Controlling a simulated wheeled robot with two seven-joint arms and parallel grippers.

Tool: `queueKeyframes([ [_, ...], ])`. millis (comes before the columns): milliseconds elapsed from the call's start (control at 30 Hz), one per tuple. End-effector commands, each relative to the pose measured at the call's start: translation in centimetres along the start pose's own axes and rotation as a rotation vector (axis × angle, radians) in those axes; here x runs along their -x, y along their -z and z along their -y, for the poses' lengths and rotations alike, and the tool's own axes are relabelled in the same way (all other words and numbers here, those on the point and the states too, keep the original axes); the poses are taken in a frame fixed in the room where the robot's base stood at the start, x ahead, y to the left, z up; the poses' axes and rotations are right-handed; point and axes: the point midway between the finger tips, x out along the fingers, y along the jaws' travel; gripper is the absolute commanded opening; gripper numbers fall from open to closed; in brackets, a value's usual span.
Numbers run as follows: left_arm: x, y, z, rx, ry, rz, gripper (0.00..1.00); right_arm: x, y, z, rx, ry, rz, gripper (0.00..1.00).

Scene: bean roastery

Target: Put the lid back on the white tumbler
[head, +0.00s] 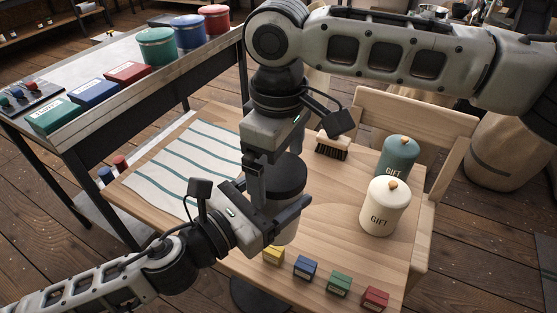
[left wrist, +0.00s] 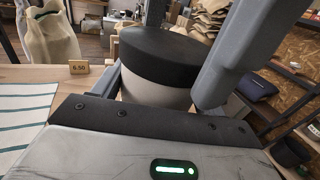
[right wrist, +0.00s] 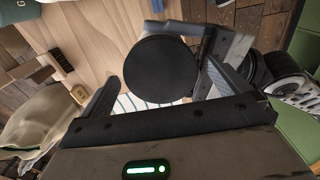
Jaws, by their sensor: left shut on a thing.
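The white tumbler (head: 284,236) stands upright near the middle of the table, partly hidden by my grippers. The black lid (head: 288,172) is on top of it, appearing level and seated in the left wrist view (left wrist: 168,50). Below the lid, the pale tumbler body (left wrist: 155,92) shows there. My left gripper (head: 280,216) is shut on the tumbler's body from the near side. My right gripper (right wrist: 162,82) points down from above, fingers apart on either side of the round lid (right wrist: 158,68). I see gaps between its fingers and the lid.
A white GIFT canister (head: 384,208) and a teal one (head: 398,158) stand at right, near a brush (head: 331,148). Small boxes, including a green one (head: 339,284), line the front edge. A striped cloth (head: 185,165) covers the left. A price card (left wrist: 79,68) stands behind.

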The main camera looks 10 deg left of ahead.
Motion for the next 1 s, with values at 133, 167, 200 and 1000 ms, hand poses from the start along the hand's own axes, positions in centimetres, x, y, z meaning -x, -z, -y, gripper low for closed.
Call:
queueKeyframes([
  [133, 0.0, -0.1, 0.0, -0.001, 0.001, 0.002, 0.09, 0.0, 0.0, 0.0, 0.000, 0.000, 0.000, 1.00],
  [167, 0.0, -0.1, 0.0, -0.001, 0.001, 0.002, 0.09, 0.0, 0.0, 0.0, 0.000, 0.000, 0.000, 1.00],
  [200, 0.0, -0.1, 0.0, -0.001, 0.001, 0.002, 0.09, 0.1, 0.0, 0.0, 0.000, 0.000, 0.000, 1.00],
  [1000, 0.0, -0.1, 0.0, -0.001, 0.000, 0.002, 0.09, 11.8, 0.0, 0.0, -0.001, 0.000, 0.000, 1.00],
])
